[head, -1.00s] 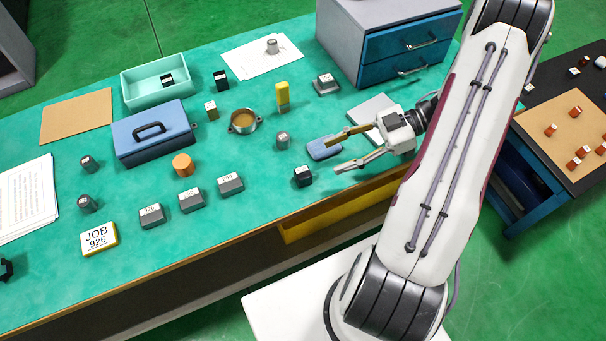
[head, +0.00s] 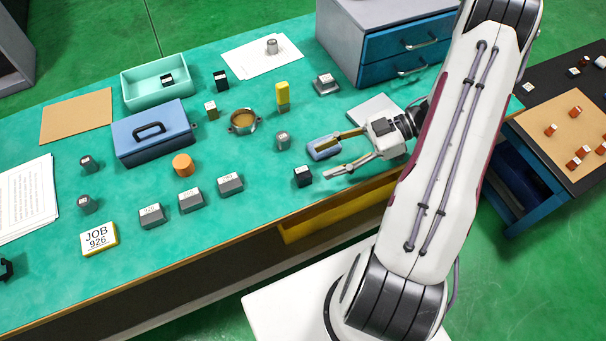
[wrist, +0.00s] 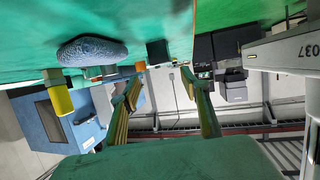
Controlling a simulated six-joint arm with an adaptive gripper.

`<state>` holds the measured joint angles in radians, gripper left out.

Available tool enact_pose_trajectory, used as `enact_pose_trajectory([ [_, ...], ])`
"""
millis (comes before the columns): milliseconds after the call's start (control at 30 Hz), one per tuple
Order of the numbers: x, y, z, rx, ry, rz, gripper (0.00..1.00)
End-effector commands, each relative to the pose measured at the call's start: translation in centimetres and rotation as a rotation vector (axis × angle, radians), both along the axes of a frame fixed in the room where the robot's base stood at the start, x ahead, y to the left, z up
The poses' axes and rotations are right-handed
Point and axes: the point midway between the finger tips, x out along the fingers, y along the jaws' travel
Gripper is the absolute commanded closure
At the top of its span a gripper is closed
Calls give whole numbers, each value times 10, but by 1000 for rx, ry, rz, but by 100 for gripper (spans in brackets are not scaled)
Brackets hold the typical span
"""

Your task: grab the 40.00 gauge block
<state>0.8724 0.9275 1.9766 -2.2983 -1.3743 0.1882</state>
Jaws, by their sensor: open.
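No label reading 40.00 is legible, so I cannot tell for sure which block is the 40.00 gauge block. A small black block with a white-marked top (head: 302,176) stands on the green bench near my fingertips. My gripper (head: 320,158) is open and empty, low over the bench, just right of that block and apart from it. In the wrist view my open fingers (wrist: 162,70) reach forward, with a dark block (wrist: 158,52) beyond and between the tips. Other dark blocks with white marks are a block at the back (head: 221,80) and one in the mint tray (head: 167,80).
A blue-grey pad (head: 322,150) lies beside my upper finger; it also shows in the wrist view (wrist: 92,50). A grey cylinder (head: 282,139), a yellow block (head: 282,96) and several grey labelled blocks stand nearby. A drawer cabinet (head: 407,50) rises behind.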

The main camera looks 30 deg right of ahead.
Motion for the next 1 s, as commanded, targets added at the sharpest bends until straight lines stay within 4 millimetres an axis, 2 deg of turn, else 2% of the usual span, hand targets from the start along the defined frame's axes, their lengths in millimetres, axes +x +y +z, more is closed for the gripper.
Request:
enact_pose_trajectory([
  [267,0,7,-5,2,1,1,54],
  [700,5,43,-25,1,0,0,54],
  [1000,5,45,-26,0,0,-1,54],
])
